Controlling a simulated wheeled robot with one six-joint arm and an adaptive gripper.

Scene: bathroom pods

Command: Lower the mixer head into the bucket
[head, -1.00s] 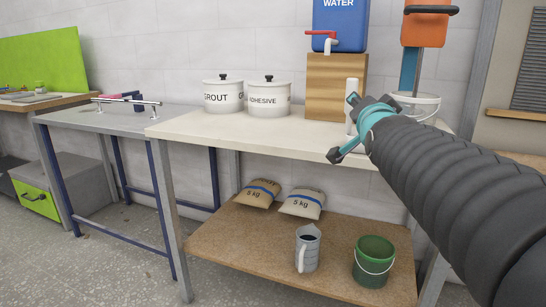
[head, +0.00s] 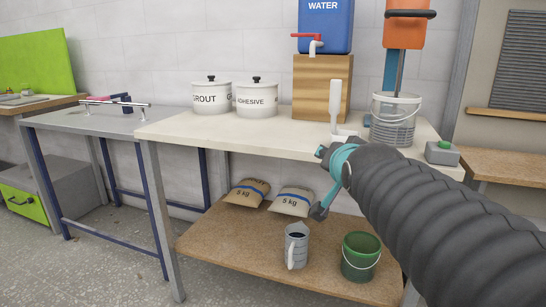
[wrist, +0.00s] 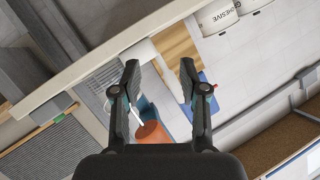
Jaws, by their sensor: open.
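The orange mixer head (head: 405,32) with its dark handle (head: 410,14) sits raised on a blue column (head: 391,70) at the right of the head view. Its thin shaft runs down to the clear bucket (head: 396,106) on the bench; where it ends is hard to tell. My gripper (head: 322,182) is open and empty, in front of the bench's front edge, lower than and left of the mixer. In the wrist view, my gripper (wrist: 159,68) shows both fingers apart, with the orange mixer head (wrist: 152,132) beyond them, not touched.
A white upright object (head: 335,105) stands on the bench (head: 230,130) left of the bucket. A blue water tank (head: 325,28) is on a wooden block (head: 318,85). Grout and adhesive pots stand further left. A jug (head: 297,245) and green bucket (head: 361,257) are on the lower shelf.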

